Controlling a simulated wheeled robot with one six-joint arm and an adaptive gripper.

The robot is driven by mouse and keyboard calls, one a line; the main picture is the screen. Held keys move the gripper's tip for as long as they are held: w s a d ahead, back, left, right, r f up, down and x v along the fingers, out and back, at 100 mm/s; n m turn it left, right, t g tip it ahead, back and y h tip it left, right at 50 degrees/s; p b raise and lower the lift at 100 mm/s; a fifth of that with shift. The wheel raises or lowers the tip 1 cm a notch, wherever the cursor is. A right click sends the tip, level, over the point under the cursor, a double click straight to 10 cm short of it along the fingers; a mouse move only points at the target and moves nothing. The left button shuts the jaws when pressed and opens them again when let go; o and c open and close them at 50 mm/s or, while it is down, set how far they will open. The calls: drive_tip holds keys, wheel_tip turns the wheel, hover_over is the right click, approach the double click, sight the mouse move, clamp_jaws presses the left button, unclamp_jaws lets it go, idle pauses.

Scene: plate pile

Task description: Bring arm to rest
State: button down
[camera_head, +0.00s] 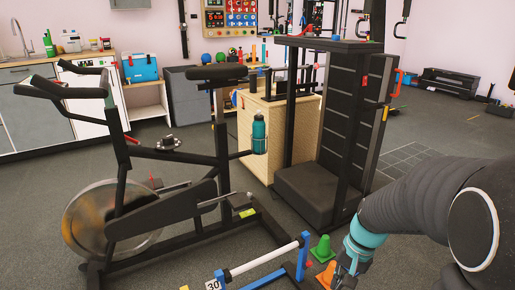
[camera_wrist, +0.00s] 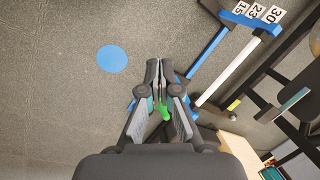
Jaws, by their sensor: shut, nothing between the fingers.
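My arm reaches in from the right edge of the head view, bent downward, with a teal band near its end. My gripper (camera_head: 347,268) is low in that view, close to the orange cone and partly cut off by the bottom edge. In the wrist view my gripper (camera_wrist: 158,68) points at the grey floor, its fingers together and nothing held between them. The gripper is over the floor beside the blue hurdle frame (camera_wrist: 208,50).
An exercise bike (camera_head: 150,200) fills the left. A hurdle with a white bar (camera_head: 265,258), a green cone (camera_head: 322,250) and an orange cone (camera_head: 328,275) are near my gripper. A black rack (camera_head: 345,130) stands behind. A blue disc (camera_wrist: 112,59) lies on open floor.

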drive_tip(key=s+a+r+n+t+h, duration=0.1)
drive_tip(key=s+a+r+n+t, duration=0.1)
drive_tip(key=s+r, duration=0.4)
drive_tip(key=s+a+r+n+t+h, duration=0.1)
drive_tip(key=s+a+r+n+t, duration=0.1)
drive_tip(key=s+r, duration=0.4)
wheel_tip(320, 180, up, 3)
drive_tip(key=shift+n+t, duration=0.5)
drive_tip(key=shift+t, duration=0.3)
